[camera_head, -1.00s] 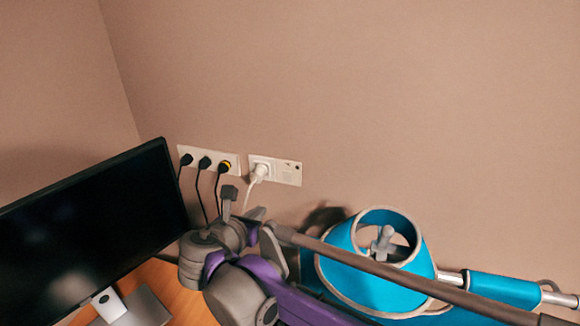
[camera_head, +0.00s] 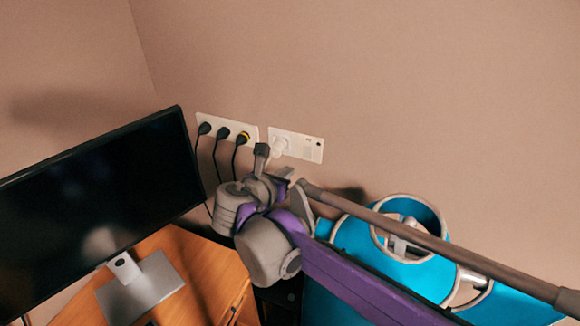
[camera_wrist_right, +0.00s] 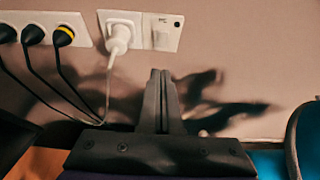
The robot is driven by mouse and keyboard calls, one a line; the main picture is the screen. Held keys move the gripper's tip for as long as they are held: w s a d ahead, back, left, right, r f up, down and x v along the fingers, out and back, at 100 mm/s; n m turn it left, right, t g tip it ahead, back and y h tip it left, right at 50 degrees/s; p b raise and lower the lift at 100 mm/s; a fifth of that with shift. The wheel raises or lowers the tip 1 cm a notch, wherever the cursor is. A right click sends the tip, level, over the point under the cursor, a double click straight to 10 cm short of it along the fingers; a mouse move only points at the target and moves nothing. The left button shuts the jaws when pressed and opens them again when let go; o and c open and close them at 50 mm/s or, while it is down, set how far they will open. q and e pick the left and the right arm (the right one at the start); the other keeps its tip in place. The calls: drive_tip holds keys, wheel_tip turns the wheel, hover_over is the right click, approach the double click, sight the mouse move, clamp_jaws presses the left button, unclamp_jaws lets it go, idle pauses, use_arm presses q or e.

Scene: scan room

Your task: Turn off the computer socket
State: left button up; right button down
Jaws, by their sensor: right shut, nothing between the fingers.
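A white wall plate (camera_head: 312,151) holds a white plug (camera_head: 279,146) on its left side. The plate also shows in the right wrist view (camera_wrist_right: 172,24), with a square switch (camera_wrist_right: 161,40) right of the plug. To its left, another plate (camera_head: 257,132) holds three black plugs, the rightmost with a yellow ring (camera_head: 243,138). My right gripper (camera_head: 261,150) is shut and empty, in front of the wall by the plates. In the right wrist view its fingertips (camera_wrist_right: 160,73) appear just below the switch, apart from it in the picture. My left gripper is not in view.
A black monitor (camera_head: 95,190) stands on a wooden desk (camera_head: 190,265) at the left. A blue object with grey rims (camera_head: 410,265) stands at the lower right, behind my right arm. Black cables (camera_head: 195,165) hang below the plugs. The wall above is bare.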

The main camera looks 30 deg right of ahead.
sight(307, 150)
drive_tip(key=x, duration=0.4)
drive_tip(key=r+x, duration=0.1)
drive_tip(key=x, duration=0.2)
drive_tip(key=r+p+x, duration=0.1)
drive_tip(key=x, duration=0.3)
drive_tip(key=shift+w+d+f, duration=0.15)
drive_tip(key=shift+w+d, duration=0.3)
drive_tip(key=shift+w, duration=0.1)
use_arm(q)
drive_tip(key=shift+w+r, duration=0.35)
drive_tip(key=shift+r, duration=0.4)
use_arm(e)
drive_tip(key=shift+w+d, duration=0.15)
drive_tip(key=shift+d, duration=0.15)
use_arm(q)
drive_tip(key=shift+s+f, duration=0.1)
use_arm(e)
drive_tip(key=shift+a, duration=0.1)
drive_tip(key=shift+r, duration=0.25)
drive_tip(key=shift+r+p, duration=0.3)
drive_tip(key=shift+r, duration=0.4)
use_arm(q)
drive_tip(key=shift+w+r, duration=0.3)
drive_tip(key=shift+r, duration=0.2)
